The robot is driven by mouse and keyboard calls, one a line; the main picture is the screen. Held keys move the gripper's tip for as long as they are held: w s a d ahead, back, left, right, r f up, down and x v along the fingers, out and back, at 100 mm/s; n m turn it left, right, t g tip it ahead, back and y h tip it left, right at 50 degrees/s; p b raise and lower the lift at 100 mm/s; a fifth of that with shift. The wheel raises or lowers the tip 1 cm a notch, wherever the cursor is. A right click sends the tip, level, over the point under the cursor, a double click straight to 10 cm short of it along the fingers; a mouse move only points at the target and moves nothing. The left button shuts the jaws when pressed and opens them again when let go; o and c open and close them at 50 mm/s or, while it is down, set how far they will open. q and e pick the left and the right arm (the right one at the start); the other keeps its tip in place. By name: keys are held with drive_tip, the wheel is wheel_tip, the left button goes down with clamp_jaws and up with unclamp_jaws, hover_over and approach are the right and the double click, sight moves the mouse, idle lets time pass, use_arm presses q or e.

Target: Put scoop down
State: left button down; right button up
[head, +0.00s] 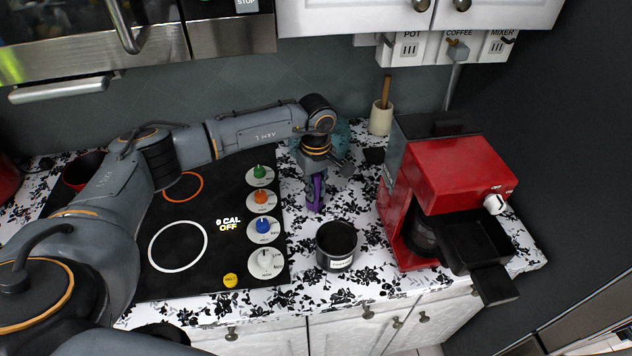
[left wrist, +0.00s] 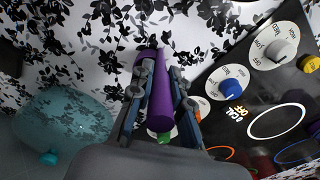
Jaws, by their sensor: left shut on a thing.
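The purple scoop (head: 313,204) is in my left gripper (head: 316,188), over the patterned counter between the cooktop and the coffee machine. In the left wrist view, the purple scoop (left wrist: 161,110) lies between the two fingers of my left gripper (left wrist: 161,98), which are shut on it. Its lower end is close to the counter; I cannot tell whether it touches. A black canister (head: 337,244) with a white label stands open just in front and to the right of the scoop. My right gripper is not in view.
The red coffee machine (head: 455,170) stands to the right. The black cooktop (head: 215,262) with coloured knobs lies to the left. A teal see-through thing (left wrist: 62,128) is behind the gripper. A cream pot (head: 381,118) stands by the wall. Small patches of counter (head: 300,275) are clear.

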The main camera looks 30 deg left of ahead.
use_arm(q)
drive_tip(key=shift+f, duration=0.15)
drive_tip(key=c, duration=1.3)
unclamp_jaws()
drive_tip(key=shift+r, duration=0.2)
drive_tip(key=shift+w+r+b, duration=0.1)
drive_tip(key=shift+r+b, duration=0.15)
drive_tip(key=shift+b, duration=0.05)
wheel_tip(320, 180, up, 6)
drive_tip(key=shift+r+b, duration=0.15)
drive_tip(key=shift+b, duration=1.1)
drive_tip(key=shift+r, duration=0.35)
